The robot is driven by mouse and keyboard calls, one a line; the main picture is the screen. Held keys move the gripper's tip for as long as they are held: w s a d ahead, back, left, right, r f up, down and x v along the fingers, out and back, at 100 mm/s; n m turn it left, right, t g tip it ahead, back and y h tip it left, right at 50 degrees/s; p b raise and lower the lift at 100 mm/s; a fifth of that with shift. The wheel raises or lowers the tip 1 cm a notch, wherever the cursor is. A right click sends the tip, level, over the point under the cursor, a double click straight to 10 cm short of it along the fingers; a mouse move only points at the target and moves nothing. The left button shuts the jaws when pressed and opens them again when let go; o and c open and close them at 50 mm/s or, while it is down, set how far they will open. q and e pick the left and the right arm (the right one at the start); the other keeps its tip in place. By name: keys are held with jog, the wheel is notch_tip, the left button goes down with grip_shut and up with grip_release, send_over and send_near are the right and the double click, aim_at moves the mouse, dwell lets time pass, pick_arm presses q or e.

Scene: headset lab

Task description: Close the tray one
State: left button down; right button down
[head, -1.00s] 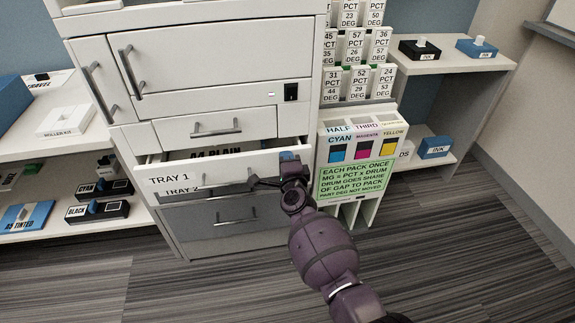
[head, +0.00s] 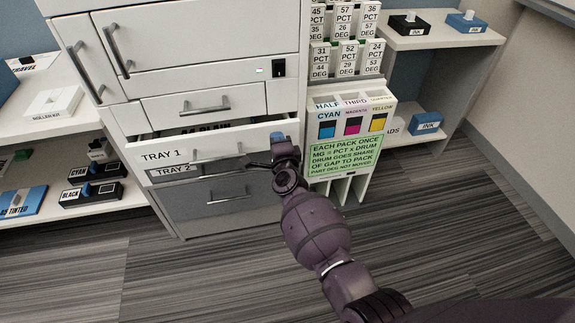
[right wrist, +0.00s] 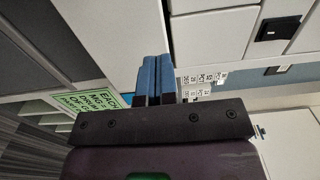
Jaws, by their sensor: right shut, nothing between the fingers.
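Tray 1 (head: 140,157) is the white labelled drawer of the printer cabinet. It stands partly open, with a narrow gap above its front through which a part-hidden paper label shows. Tray 2 (head: 197,170), grey, is just below it. My right gripper (head: 277,137) is at the right end of the tray 1 front, with its blue fingers close to the upper edge. In the right wrist view the fingers (right wrist: 153,78) are shut together and empty, against or very near a white panel; I cannot tell if they touch. My left gripper is out of view.
A pack holder (head: 350,125) with a green notice stands just right of the drawers. A shelf with ink boxes (head: 90,194) is on the left, and another with an ink box (head: 426,123) on the right. The striped floor (head: 210,270) in front is clear.

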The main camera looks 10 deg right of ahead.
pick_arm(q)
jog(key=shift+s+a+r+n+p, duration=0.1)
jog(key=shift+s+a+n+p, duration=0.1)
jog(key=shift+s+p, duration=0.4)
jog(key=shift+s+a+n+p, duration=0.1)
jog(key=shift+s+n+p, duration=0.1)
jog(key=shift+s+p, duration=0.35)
pick_arm(e)
jog(key=s, duration=1.1)
